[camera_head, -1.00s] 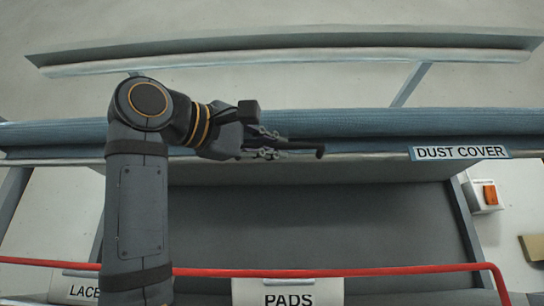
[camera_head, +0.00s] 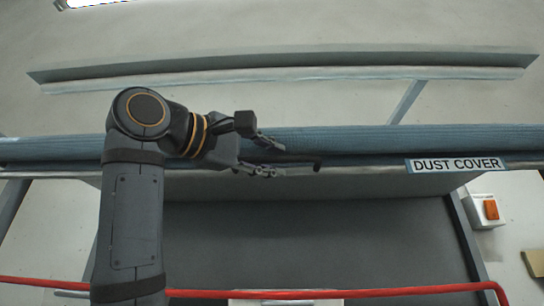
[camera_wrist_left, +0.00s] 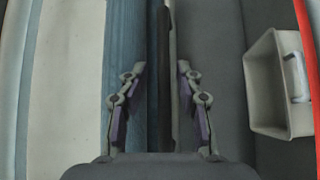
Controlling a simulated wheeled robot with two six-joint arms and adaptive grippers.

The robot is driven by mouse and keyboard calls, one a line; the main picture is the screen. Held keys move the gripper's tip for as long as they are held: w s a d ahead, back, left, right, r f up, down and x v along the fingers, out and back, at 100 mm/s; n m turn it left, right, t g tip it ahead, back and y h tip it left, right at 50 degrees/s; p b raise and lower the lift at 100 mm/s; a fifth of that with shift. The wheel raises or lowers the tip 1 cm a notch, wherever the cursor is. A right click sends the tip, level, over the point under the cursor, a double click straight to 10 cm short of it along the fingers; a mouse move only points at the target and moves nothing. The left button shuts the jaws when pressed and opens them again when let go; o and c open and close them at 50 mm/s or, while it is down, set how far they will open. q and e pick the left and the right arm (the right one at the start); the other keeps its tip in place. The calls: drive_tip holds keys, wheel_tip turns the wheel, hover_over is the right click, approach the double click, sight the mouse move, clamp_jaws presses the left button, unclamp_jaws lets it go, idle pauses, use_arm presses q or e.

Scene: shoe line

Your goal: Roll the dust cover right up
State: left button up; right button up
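The dust cover (camera_head: 380,140) is a blue-grey ribbed roll running across the head view. Its front edge bar bears the label DUST COVER (camera_head: 455,165) and lies just below the roll, above the dark open bay. My left gripper (camera_head: 285,161) is at this edge, left of the label. A thin dark bar (camera_head: 305,160) sticks out past its fingertips. In the left wrist view the two fingers stand apart, with the dark bar (camera_wrist_left: 165,75) between them and visible gaps at both sides. The blue cover (camera_wrist_left: 120,60) runs along the left finger. My right gripper is not in view.
A red rail (camera_head: 400,293) crosses the front below the bay. A white box with an orange switch (camera_head: 491,209) is at the right. A long pale ledge (camera_head: 290,72) runs behind the roll. A pale bin (camera_wrist_left: 275,85) shows in the wrist view.

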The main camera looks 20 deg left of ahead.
use_arm(q)
drive_tip(key=r+v, duration=0.1)
drive_tip(key=v, duration=0.6)
drive_tip(key=shift+s+a+f, duration=0.15)
drive_tip(key=shift+s+f, duration=0.2)
drive_tip(key=shift+f, duration=0.1)
drive_tip(key=shift+w, duration=0.15)
